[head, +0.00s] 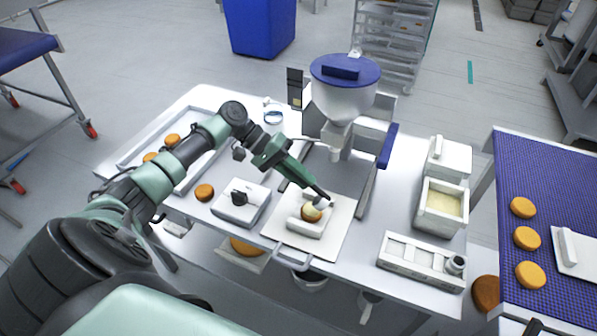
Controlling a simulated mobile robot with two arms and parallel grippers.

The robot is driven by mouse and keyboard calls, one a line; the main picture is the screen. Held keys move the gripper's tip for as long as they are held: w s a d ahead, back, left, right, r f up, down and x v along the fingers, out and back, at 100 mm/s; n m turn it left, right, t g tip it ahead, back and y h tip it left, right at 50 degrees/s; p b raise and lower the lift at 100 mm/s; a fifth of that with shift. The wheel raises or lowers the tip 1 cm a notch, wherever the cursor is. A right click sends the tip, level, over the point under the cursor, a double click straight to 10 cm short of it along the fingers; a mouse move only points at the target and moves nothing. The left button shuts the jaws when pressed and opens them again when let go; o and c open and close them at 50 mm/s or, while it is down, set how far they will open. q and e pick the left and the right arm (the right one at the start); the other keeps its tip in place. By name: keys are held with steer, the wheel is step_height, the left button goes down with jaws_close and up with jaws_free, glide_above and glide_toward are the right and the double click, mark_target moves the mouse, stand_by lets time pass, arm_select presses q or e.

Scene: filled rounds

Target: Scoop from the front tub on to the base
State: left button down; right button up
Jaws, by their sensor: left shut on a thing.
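My left gripper (327,201) reaches in from the left and is low over the white holder on the board. It is shut on a small pale scoop (320,205), mostly hidden by the fingers. The base (311,214), a round orange-brown piece, sits in the white holder (304,228) directly below the scoop; I cannot tell if they touch. The front tub (427,219) stands open at the right of the table, with pale cream filling inside. My right gripper is not in view.
A lidded tub (449,157) stands behind the front tub. A blue-lidded hopper machine (344,90) rises behind the board. A white rack (421,262) lies front right. A tray (203,118) with rounds is at left. A blue mat (558,185) with more rounds is far right.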

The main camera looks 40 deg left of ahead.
arm_select(q)
steer(key=d+r+y+p, duration=0.1)
steer(key=d+y+p, duration=0.1)
steer(key=p, duration=0.2)
steer(key=w+d+r+g+y+p, duration=0.1)
steer(key=d+y+p, duration=0.1)
steer(key=p, duration=0.3)
steer(key=w+d+r+g+y+p, duration=0.1)
steer(key=d+y+p, duration=0.1)
steer(key=y+p, duration=0.1)
steer(key=shift+y+p, duration=0.4)
steer(key=shift+p, duration=0.35)
steer(key=shift+w+d+r+y+b, duration=0.1)
steer(key=shift+d+y+b, duration=0.2)
steer(key=shift+d, duration=0.1)
steer(key=shift+w+d+r+g+y, duration=0.15)
steer(key=shift+d+r+g+y, duration=0.3)
steer(key=shift+y, duration=0.35)
steer(key=shift+a+f, duration=0.1)
